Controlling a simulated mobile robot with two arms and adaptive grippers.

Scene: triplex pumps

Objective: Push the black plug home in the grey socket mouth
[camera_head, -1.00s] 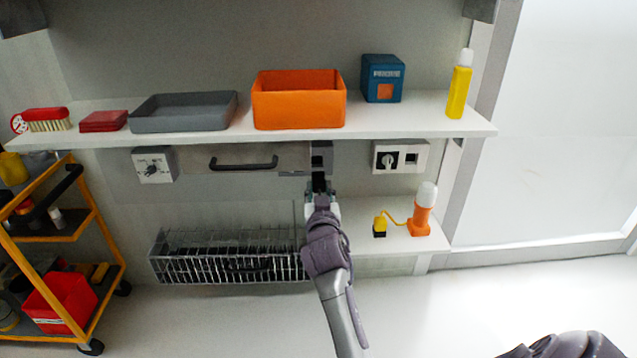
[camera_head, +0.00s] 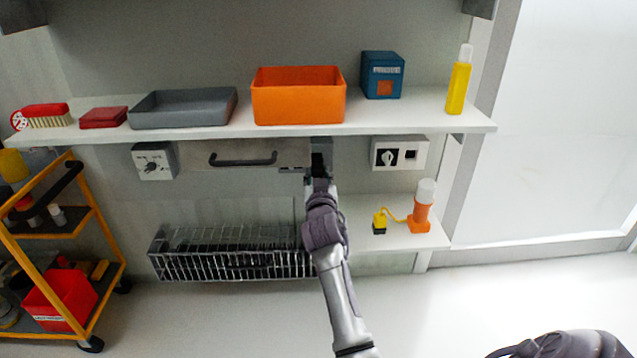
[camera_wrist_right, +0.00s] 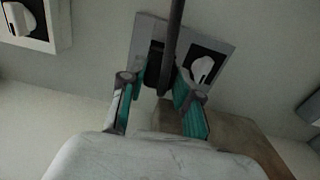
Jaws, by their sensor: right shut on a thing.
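My right gripper (camera_head: 319,178) is raised to the wall unit under the shelf and shut on the black plug (camera_head: 320,160). In the right wrist view the black plug (camera_wrist_right: 158,72) sits between the teal-padded fingers of the gripper (camera_wrist_right: 158,92), with a dark cable or bar crossing in front. The grey socket plate (camera_wrist_right: 143,38) is right behind the plug. In the head view the grey socket (camera_head: 321,143) is mostly covered by the plug and gripper. I cannot tell how deep the plug sits in the mouth. My left gripper is not in view.
Above is a shelf (camera_head: 225,136) with an orange bin (camera_head: 298,103) and a grey tray (camera_head: 182,115). A black handle (camera_head: 243,161) is to the left, a white switch box (camera_head: 399,153) to the right. A wire basket (camera_head: 230,263) and an orange lamp (camera_head: 421,212) are below.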

